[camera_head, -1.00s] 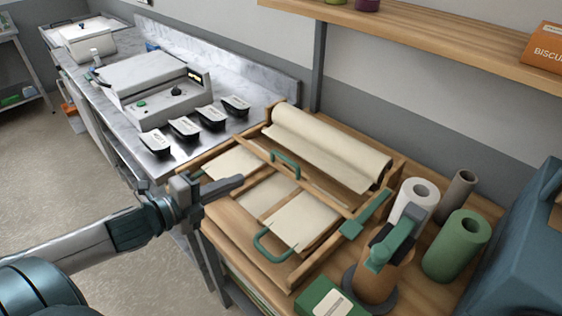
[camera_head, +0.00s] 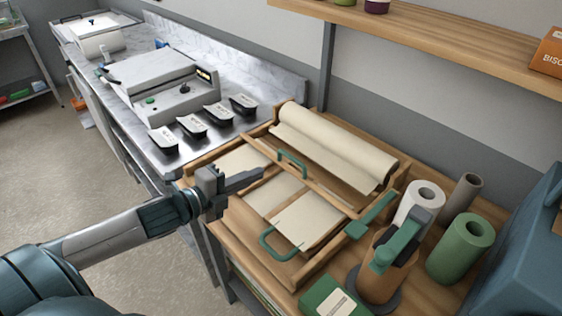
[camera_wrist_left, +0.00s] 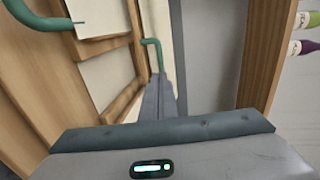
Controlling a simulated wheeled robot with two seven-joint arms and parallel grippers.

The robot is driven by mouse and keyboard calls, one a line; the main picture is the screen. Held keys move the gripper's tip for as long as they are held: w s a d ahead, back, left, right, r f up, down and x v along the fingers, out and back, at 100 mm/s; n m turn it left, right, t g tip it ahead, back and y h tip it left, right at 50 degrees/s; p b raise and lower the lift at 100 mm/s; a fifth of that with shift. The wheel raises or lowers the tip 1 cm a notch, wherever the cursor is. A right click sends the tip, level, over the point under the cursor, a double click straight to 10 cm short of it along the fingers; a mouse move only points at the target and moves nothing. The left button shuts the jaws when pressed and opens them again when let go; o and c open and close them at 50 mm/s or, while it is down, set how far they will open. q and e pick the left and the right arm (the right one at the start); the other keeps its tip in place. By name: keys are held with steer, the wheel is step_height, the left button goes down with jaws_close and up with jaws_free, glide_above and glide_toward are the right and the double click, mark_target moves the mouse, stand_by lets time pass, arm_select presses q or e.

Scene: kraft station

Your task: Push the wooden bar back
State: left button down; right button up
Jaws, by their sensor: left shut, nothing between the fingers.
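The wooden bar (camera_head: 322,192) lies across the wooden frame on the table, just in front of the paper roll. A green handle (camera_head: 292,160) stands on the bar. My left gripper (camera_head: 262,174) is shut and empty, pointing at the bar from the front left, close to the handle. In the left wrist view the shut fingers (camera_wrist_left: 158,98) are just below the green handle (camera_wrist_left: 156,54) in the picture. Whether the fingertips touch the bar or handle I cannot tell. My right gripper is not in view.
A paper roll (camera_head: 335,140) lies behind the bar. A second green handle (camera_head: 268,243) is at the front of the frame. A tape dispenser (camera_head: 390,250), a white roll (camera_head: 418,205) and a green roll (camera_head: 460,248) stand at the right. A shelf (camera_head: 430,40) hangs above.

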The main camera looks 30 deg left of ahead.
mark_target(290, 159)
arm_select(q)
steer(key=p+x, duration=0.3)
steer(key=x, duration=0.5)
steer(key=shift+w+d, duration=0.15)
steer(key=shift+w, duration=0.25)
steer(key=shift+w+d+f+p, duration=0.15)
steer(key=shift+w+f+p, duration=0.15)
steer(key=shift+w, duration=0.15)
steer(key=x, duration=0.3)
steer(key=r+x, duration=0.1)
steer(key=x, duration=0.4)
steer(key=shift+w+d+r, duration=0.15)
steer(key=shift+w+r, duration=0.1)
steer(key=shift+w, duration=0.15)
steer(key=shift+r, duration=0.25)
steer(key=shift+r, duration=0.1)
